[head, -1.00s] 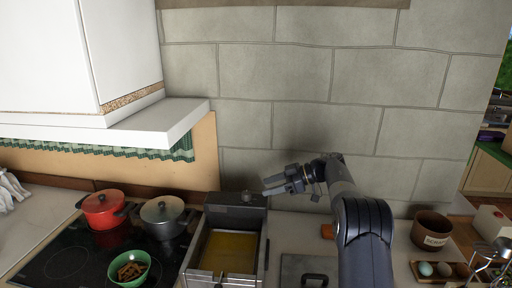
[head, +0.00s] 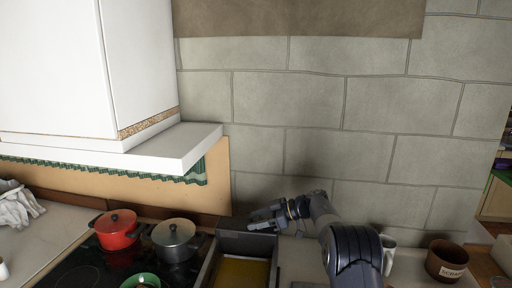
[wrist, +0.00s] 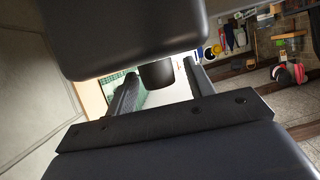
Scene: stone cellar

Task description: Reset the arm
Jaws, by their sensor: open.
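My gripper (head: 262,222) is at the end of my dark arm, above the back edge of a metal fryer in the head view. Its fingers point left, toward the stove. In the wrist view my gripper (wrist: 160,88) shows two dark fingers spread apart, with nothing held between them. The arm is bent, with its elbow at the lower right of the head view.
The fryer (head: 212,268) with yellow oil stands below my gripper. A red pot (head: 117,232), a grey pot (head: 174,241) and a green bowl (head: 139,278) are on the stove at left. A brown crock (head: 447,262) stands at right. A white cabinet (head: 60,65) hangs upper left.

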